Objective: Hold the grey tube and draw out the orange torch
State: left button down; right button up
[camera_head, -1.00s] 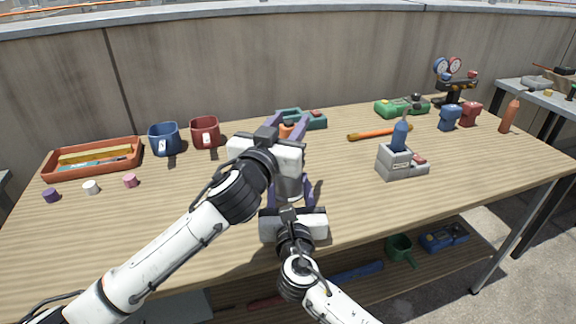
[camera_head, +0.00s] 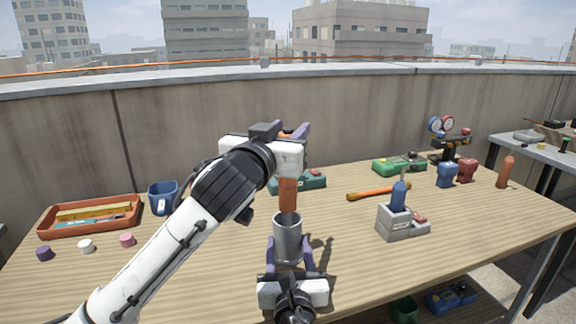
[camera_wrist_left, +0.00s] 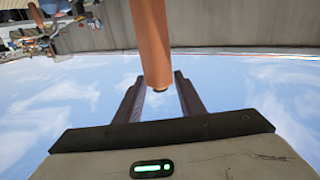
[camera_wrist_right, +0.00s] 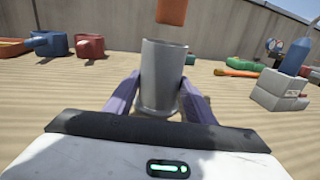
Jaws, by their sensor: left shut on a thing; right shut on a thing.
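The orange torch (camera_head: 288,193) is held upright in my left gripper (camera_head: 291,134), which is shut on its upper part. The torch also shows in the left wrist view (camera_wrist_left: 152,42) between the purple fingers. The grey tube (camera_head: 287,240) stands upright on the table, directly below the torch. My right gripper (camera_head: 289,260) is shut around the tube's lower part from the near side. In the right wrist view the torch's lower end (camera_wrist_right: 172,11) is above the tube's open rim (camera_wrist_right: 164,45), with a gap between them.
A grey holder (camera_head: 393,223) with a blue tool stands to the right. An orange-handled tool (camera_head: 378,190) and a teal case (camera_head: 312,181) lie behind. A blue mug (camera_head: 162,198) and orange tray (camera_head: 90,216) are left; a red mug (camera_wrist_right: 90,46) shows in the right wrist view.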

pick_arm(q)
notch_tip(320, 180, up, 6)
jog(key=shift+r, duration=0.1)
pick_arm(e)
jog(key=o, duration=1.6)
pick_arm(q)
jog(key=shift+r, duration=0.25)
pick_arm(e)
jog(key=shift+s, duration=0.25)
pick_arm(q)
notch_tip(320, 180, up, 4)
jog(key=p, duration=0.4)
jog(key=shift+f, duration=0.25)
pick_arm(e)
jog(key=s, duration=0.7)
jog(key=shift+d, duration=0.25)
jog(key=shift+s, duration=0.75)
pick_arm(q)
jog(key=shift+r, duration=0.2)
